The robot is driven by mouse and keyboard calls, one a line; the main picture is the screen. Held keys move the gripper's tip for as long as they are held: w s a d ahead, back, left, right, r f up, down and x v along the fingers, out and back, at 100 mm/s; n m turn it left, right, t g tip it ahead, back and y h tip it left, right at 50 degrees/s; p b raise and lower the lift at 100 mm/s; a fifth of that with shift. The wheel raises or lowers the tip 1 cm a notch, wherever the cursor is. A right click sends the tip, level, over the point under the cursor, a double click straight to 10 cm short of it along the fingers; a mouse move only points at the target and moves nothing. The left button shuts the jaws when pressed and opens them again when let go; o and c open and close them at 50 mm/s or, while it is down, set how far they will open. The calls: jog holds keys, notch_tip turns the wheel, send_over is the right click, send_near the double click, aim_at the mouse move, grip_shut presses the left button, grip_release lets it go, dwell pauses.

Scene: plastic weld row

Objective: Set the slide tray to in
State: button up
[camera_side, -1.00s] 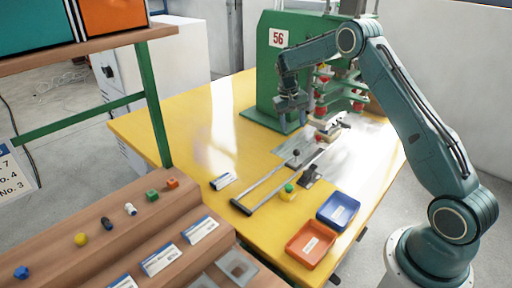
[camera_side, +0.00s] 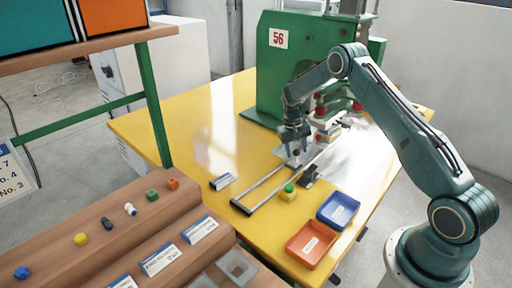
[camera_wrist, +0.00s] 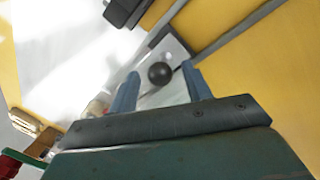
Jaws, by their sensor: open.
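The slide tray is a grey metal plate (camera_wrist: 178,52) on two rails (camera_side: 265,189), between the rails' front end and the green press. Its round black knob (camera_wrist: 160,75) shows in the wrist view between my fingertips. My gripper (camera_side: 295,162) is down over the tray in the side view and hides most of the knob and plate there. In the wrist view my gripper (camera_wrist: 160,70) is open, with one blue finger on each side of the knob and a gap to each. I cannot tell whether the fingertips reach down beside the knob.
The green press (camera_side: 275,75), marked 56, stands behind the tray. A blue bin (camera_side: 338,210) and an orange bin (camera_side: 312,243) stand at the front right.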

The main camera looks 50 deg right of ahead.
grip_shut()
jog(key=shift+d, duration=2.2)
grip_release()
